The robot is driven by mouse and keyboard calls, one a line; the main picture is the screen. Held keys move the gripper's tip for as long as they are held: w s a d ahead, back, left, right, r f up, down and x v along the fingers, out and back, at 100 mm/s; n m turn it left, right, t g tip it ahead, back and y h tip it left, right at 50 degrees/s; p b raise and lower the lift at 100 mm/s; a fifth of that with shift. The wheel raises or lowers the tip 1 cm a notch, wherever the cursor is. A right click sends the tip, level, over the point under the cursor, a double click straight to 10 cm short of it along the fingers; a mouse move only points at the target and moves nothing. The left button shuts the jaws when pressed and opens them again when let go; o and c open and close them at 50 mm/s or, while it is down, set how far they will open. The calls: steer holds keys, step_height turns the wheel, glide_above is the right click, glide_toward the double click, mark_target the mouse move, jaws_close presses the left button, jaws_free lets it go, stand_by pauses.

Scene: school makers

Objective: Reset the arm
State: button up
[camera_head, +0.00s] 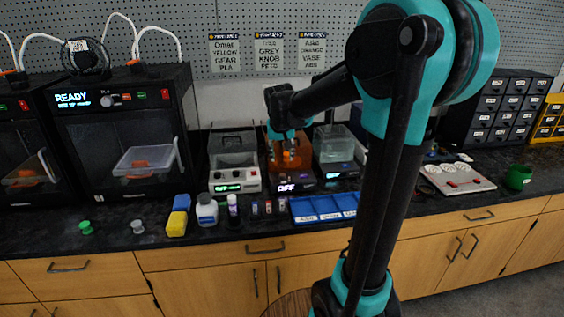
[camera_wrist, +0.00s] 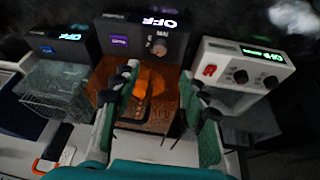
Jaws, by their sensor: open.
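My arm rises in front of the counter in the head view, with its end reaching back and down toward the middle machine. My gripper (camera_wrist: 155,120) is open in the wrist view, its two dark fingers with green pads spread apart. Between and beyond the fingers is an orange part (camera_wrist: 148,82) at the orange-brown tank (camera_wrist: 168,105) of a machine whose display reads OFF. I cannot tell whether the fingers touch the part. In the head view the gripper (camera_head: 288,140) is small and hangs over the same orange-brown tank (camera_head: 278,160).
A white machine (camera_head: 234,173) and a clear tank (camera_head: 338,145) flank the middle machine. Bottles (camera_head: 206,211), a yellow-blue block (camera_head: 178,216) and a blue tray (camera_head: 322,206) stand along the front. Printers (camera_head: 120,130) stand left. A green cup (camera_head: 518,177) and drawers (camera_head: 500,105) are right.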

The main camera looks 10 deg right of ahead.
steer(key=shift+s+r, duration=0.15)
steer(key=shift+r, duration=0.15)
steer(key=s+d+f, duration=0.1)
steer(key=s+f, duration=0.4)
steer(key=s, duration=0.3)
steer(key=s+d+f, duration=0.2)
steer(key=s+f, duration=0.3)
steer(key=s, duration=0.4)
steer(key=s+d+f+n+y, duration=0.1)
steer(key=s+d+f, duration=0.1)
steer(key=s+f, duration=0.3)
steer(key=s, duration=0.3)
steer(key=shift+s+f, duration=0.3)
steer(key=shift+f, duration=0.05)
steer(key=shift+d, duration=0.1)
